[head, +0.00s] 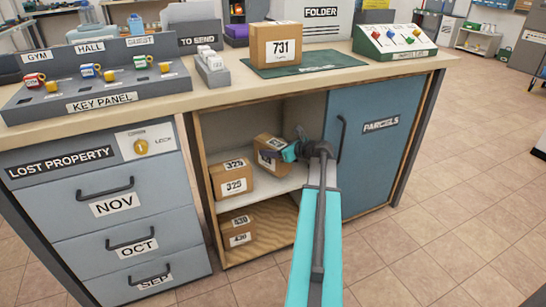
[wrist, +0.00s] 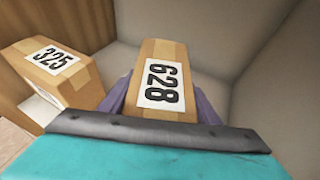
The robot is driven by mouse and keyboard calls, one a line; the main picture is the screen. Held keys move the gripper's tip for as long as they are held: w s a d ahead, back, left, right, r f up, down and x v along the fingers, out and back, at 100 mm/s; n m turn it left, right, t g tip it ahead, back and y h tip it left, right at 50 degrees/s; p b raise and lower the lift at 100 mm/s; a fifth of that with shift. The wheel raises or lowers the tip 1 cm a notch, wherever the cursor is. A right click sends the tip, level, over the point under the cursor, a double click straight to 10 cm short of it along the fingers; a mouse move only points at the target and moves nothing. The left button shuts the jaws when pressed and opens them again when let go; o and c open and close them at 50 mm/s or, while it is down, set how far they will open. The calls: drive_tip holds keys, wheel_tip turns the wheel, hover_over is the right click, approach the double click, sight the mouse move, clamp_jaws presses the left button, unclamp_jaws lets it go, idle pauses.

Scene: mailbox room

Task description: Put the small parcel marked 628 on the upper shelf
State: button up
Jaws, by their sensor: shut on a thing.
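The small brown parcel marked 628 (wrist: 160,72) is in my gripper (head: 287,152), with the purple fingers on both its sides in the wrist view. In the head view the parcel (head: 266,143) is inside the open cupboard, over the upper shelf (head: 268,187), and looks tilted. Its label is partly hidden there by the gripper. I cannot tell whether its underside touches the shelf. The parcel marked 325 (head: 234,178) stands on the same shelf to the left, with a gap between the two; it also shows in the wrist view (wrist: 54,72).
A parcel (head: 236,228) lies in the lower compartment. The blue door marked PARCELS (head: 378,140) is right of the opening. The counter above holds parcel 731 (head: 276,45) on a green mat (head: 338,62). Shelf space is bare at the front, right of parcel 325.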

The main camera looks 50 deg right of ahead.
drive_tip(key=shift+f+b, duration=0.5)
drive_tip(key=shift+f, duration=0.95)
drive_tip(key=o, duration=1.5)
drive_tip(key=shift+f, duration=0.1)
drive_tip(key=shift+s+r, duration=0.4)
drive_tip(key=shift+s, duration=0.15)
drive_tip(key=p+v, duration=0.4)
drive_tip(key=v, duration=0.6)
drive_tip(key=shift+s+r, duration=0.2)
drive_tip(key=shift+s, duration=0.15)
